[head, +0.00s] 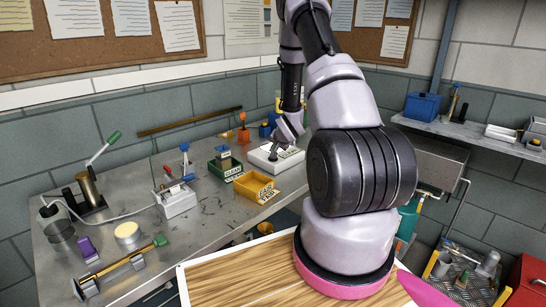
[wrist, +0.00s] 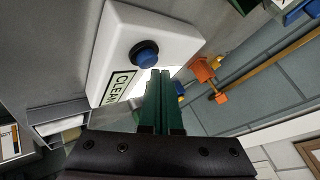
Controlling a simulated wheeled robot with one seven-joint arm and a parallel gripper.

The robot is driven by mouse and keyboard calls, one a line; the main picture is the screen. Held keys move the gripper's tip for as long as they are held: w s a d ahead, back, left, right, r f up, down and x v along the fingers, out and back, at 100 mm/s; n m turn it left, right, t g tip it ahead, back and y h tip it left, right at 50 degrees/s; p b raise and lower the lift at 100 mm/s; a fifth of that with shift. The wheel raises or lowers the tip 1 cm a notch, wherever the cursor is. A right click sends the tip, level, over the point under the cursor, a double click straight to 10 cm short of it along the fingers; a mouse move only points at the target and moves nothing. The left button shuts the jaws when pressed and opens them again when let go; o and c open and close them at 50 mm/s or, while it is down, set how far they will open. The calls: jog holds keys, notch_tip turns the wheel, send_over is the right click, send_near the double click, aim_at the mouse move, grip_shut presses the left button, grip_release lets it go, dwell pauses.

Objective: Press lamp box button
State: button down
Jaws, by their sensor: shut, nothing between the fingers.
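The white lamp box (head: 262,161) stands on the metal bench, near its back edge, in the head view. In the wrist view the white box (wrist: 112,45) fills the upper left, with a round blue button (wrist: 145,54) on a dark collar and a label (wrist: 121,86) reading "CLEAN", its end hidden by my fingers. My gripper (head: 274,157) reaches down over the box in the head view, its tips dark and small. In the wrist view my gripper (wrist: 160,74) is shut and empty, the green fingers together, pointing past the label just below the button. Contact cannot be told.
A yellow bin (head: 256,188) and a green bin (head: 224,169) stand left of the box. A white switch box (head: 177,203) and a lever device (head: 91,188) are further left. An orange fitting (head: 243,136) stands behind. The wooden surface (head: 235,272) in front is largely clear.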

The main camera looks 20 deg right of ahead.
jog(key=shift+f, duration=0.6)
dwell(0.7)
jog(key=shift+r, duration=0.9)
jog(key=shift+r, duration=2.5)
jog(key=shift+r, duration=0.1)
